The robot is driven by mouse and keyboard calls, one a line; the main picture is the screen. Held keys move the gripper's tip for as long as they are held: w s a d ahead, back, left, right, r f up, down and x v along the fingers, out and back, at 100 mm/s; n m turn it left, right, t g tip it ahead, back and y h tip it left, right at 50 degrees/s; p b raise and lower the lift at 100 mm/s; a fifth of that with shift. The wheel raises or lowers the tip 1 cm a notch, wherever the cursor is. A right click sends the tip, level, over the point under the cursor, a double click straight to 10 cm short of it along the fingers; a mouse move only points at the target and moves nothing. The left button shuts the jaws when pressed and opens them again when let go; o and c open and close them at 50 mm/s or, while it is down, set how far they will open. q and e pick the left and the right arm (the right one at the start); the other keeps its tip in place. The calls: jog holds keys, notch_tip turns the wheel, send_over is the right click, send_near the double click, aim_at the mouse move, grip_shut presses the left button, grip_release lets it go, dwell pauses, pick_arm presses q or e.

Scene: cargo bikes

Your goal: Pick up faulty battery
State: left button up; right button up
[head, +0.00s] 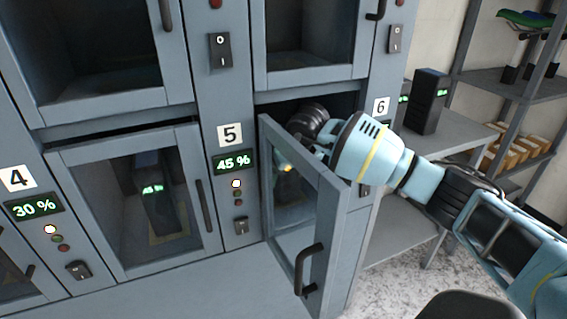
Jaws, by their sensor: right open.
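My right gripper (288,167) reaches into the open compartment between the labels 5 and 6. It shows only partly, behind the glass of the open door (325,245), and its fingers are hard to make out. No battery can be made out in that compartment; the arm and door hide much of its inside. A dark battery (160,205) with green lights stands behind the shut glass door between labels 4 and 5. Another dark battery (427,103) with green lights stands on the grey shelf at right. Nothing marks either as faulty. My left gripper is not in view.
The open door juts out in front of my right arm, its black handle (306,268) facing outward. The display by label 5 (235,161) reads 45 %, and the one by label 4 reads 30 %. Grey shelving (505,85) stands at the right. Speckled floor shows at lower right.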

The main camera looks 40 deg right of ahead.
jog(key=shift+c, duration=0.3)
grip_shut()
jog(key=shift+w+r, duration=0.15)
jog(key=shift+r, duration=0.05)
